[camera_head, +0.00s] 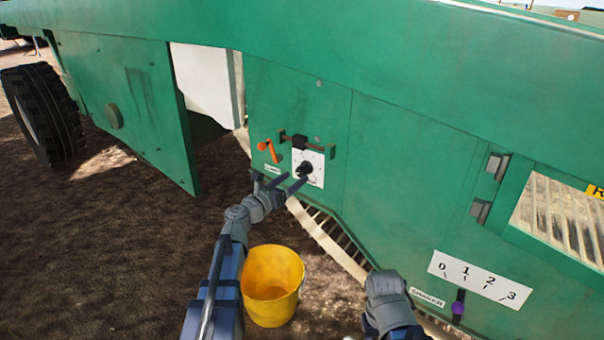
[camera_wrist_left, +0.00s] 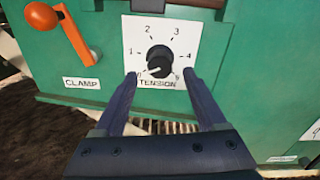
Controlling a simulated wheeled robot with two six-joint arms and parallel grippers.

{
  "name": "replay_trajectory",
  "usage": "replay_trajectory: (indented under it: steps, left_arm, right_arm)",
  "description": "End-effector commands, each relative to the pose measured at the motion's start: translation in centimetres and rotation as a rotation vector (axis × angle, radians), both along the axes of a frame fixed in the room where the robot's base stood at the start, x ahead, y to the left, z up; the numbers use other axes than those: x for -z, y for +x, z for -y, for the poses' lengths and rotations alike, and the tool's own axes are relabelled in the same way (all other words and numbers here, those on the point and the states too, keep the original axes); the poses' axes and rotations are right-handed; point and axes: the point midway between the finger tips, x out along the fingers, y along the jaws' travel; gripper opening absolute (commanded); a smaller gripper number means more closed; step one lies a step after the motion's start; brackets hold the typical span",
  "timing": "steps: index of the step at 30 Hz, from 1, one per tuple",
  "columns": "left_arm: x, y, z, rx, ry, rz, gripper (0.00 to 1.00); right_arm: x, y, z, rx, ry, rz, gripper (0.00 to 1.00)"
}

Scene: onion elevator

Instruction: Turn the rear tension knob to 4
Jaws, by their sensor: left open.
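The tension knob (camera_head: 305,168) is black and round, on a white dial plate (camera_head: 316,157) on the green machine side. In the left wrist view the knob (camera_wrist_left: 159,60) sits in the middle of a dial (camera_wrist_left: 139,30) numbered up to 5, labelled TENSION. Its white mark points to the lower left, near the low end of the scale. My left gripper (camera_head: 279,179) is open and empty in front of the dial. In the left wrist view its fingertips (camera_wrist_left: 160,76) are to either side of the knob, slightly below it, with no visible contact.
An orange clamp handle (camera_head: 268,150) is left of the dial. A yellow bucket (camera_head: 272,285) stands on the soil below my left arm. A 0-to-3 scale (camera_head: 480,279) with a purple-tipped lever (camera_head: 458,306) is at lower right. My right arm shows at the bottom.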

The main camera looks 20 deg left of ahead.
Motion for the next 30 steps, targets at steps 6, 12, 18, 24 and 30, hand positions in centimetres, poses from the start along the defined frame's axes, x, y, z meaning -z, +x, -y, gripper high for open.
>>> replay_trajectory:
  steps: [6, 12, 18, 24, 30]
  left_arm:
    - [0.0, 3.6, 1.2, 0.002, 0.001, 0.000, 0.73]
    - [0.0, 4.9, 1.8, 0.001, 0.001, 0.000, 0.73]
    - [0.0, 4.8, 1.8, 0.001, 0.001, 0.000, 0.73]
    - [0.0, 4.8, 1.8, 0.001, 0.001, 0.000, 0.52]
    - [0.0, 4.8, 1.8, 0.001, 0.001, 0.000, 0.30]
  right_arm:
    - [0.0, 0.0, 0.0, 0.000, 0.000, 0.000, 0.50]
    - [0.0, 0.0, 0.0, 0.000, 0.000, 0.000, 0.50]
    - [0.0, 0.0, 0.0, 0.000, 0.000, 0.000, 0.50]
    - [0.0, 0.0, 0.0, 0.000, 0.000, 0.000, 0.50]
    - [0.0, 0.0, 0.0, 0.000, 0.000, 0.000, 0.50]
